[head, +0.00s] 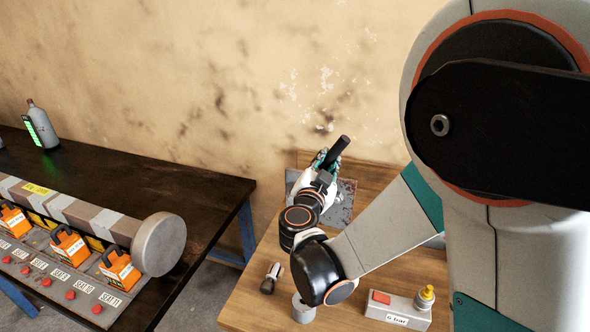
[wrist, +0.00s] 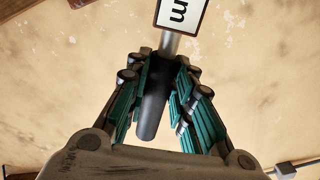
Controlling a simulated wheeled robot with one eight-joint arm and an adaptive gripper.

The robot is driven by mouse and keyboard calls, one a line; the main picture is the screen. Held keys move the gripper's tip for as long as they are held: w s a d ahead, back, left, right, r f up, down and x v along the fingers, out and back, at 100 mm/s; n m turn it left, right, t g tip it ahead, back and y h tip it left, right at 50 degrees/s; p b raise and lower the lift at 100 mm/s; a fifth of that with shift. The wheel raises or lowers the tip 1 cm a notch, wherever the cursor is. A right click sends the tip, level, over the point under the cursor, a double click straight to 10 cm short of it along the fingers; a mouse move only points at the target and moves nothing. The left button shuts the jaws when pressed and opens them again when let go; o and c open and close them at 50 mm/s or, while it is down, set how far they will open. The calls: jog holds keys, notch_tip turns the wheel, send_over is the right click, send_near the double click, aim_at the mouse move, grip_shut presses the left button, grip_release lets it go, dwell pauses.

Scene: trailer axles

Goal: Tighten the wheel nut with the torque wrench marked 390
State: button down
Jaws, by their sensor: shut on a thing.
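My gripper (head: 323,162) is above the wooden bench at the back, with its teal fingers shut on a black handle (head: 336,150). In the wrist view the gripper (wrist: 157,85) closes around the black handle (wrist: 152,105). I cannot make out a wheel nut in either view.
A dark table (head: 150,185) at left bears a grey bar with a round end (head: 160,244), orange blocks (head: 120,270), red buttons and a grey bottle (head: 40,125). The wooden bench (head: 255,300) holds a small dark tool (head: 271,278) and a box marked "6 bar" (head: 395,310). A wall stands behind.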

jog(key=shift+b+v, duration=0.35)
jog(key=shift+v, duration=1.8)
